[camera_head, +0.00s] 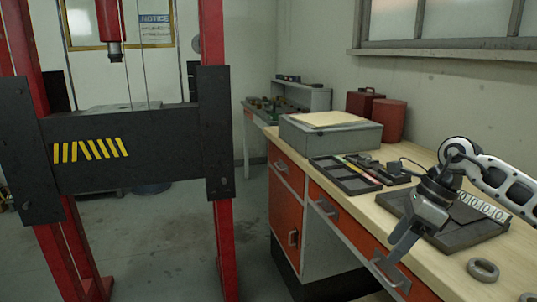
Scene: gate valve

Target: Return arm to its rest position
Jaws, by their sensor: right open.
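My right arm (503,184) comes in from the right edge over the workbench. My right gripper (408,243) points down and to the left, above the front edge of the bench, with its jaws open and nothing visible between them. The gap between the fingers is hard to make out at this angle. My left gripper is not in the view. No gate valve can be made out for certain.
The wooden workbench (513,262) with orange drawers runs along the right. On it are a grey box (330,136), a black tray (345,177), a dark flat case (470,232) and grey rings (483,270). A red press frame (226,250) stands left. Floor between is clear.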

